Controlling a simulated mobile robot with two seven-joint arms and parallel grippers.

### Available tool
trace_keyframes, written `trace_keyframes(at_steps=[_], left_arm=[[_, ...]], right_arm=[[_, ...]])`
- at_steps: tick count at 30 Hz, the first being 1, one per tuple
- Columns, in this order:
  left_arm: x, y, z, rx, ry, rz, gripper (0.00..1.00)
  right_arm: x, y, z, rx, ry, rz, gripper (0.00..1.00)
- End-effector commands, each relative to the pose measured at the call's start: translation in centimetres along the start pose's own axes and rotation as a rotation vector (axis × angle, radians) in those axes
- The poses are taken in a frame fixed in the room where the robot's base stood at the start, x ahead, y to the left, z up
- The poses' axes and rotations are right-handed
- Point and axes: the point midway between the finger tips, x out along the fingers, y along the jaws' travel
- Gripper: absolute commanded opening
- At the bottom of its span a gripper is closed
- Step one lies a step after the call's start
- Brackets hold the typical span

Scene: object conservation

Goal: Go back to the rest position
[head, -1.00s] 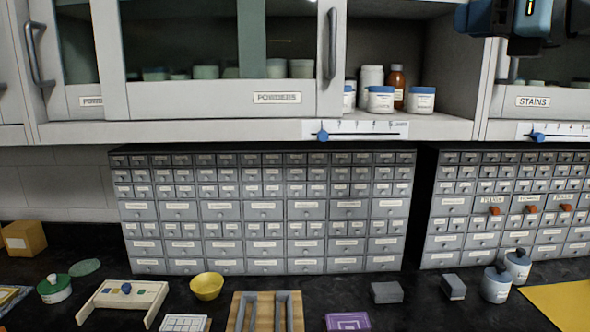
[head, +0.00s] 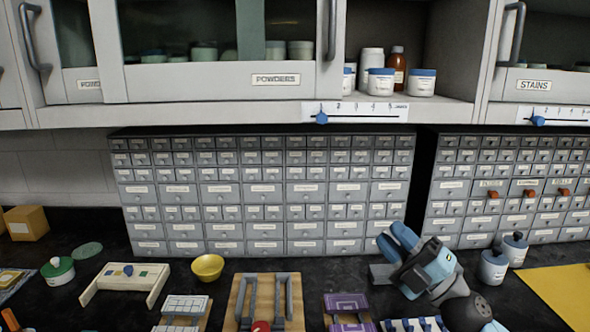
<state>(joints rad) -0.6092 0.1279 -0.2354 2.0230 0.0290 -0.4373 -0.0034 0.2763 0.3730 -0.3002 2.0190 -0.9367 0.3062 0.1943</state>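My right gripper (head: 394,239) is low over the right half of the dark counter, in front of the small-drawer cabinets. Its two blue fingers point up and to the left, with a small gap between them and nothing seen held. A grey block (head: 379,274) is partly hidden behind it, and a second grey block is covered by the gripper or arm. My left gripper is not in view.
A yellow bowl (head: 207,267), a green-lidded pot (head: 58,270) and a wooden rack (head: 240,306) stand on the counter. Two lidded jars (head: 494,267) stand close right of my gripper. Above, an open cabinet shelf (head: 440,107) holds several jars and a brown bottle (head: 397,68).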

Motion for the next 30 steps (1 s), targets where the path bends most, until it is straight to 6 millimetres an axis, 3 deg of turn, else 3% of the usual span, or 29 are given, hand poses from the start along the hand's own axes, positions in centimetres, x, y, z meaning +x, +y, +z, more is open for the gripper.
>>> trace_keyframes(at_steps=[1, 8, 12, 18, 25, 27, 30], left_arm=[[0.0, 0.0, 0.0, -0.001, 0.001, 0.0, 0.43], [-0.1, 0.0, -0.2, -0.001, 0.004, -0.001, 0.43], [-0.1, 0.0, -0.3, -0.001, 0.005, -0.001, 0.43], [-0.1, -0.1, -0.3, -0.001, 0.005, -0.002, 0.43], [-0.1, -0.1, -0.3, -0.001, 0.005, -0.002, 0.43], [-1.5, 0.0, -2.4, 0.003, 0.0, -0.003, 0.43], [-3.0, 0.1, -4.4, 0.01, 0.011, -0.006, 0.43]], right_arm=[[-2.3, -2.6, 0.4, 0.112, -0.092, 0.001, 0.26], [-13.7, -13.4, 0.6, 0.567, -0.543, -0.032, 0.26], [-21.8, -19.9, -1.8, 0.817, -0.824, -0.093, 0.26], [-31.1, -26.1, -7.2, 1.084, -1.13, -0.191, 0.26], [-38.8, -30.0, -14.3, 1.313, -1.385, -0.296, 0.26], [-36.9, -27.4, -14.1, 1.297, -1.369, -0.291, 0.26], [-35.9, -25.5, -14.3, 1.288, -1.365, -0.291, 0.26]])
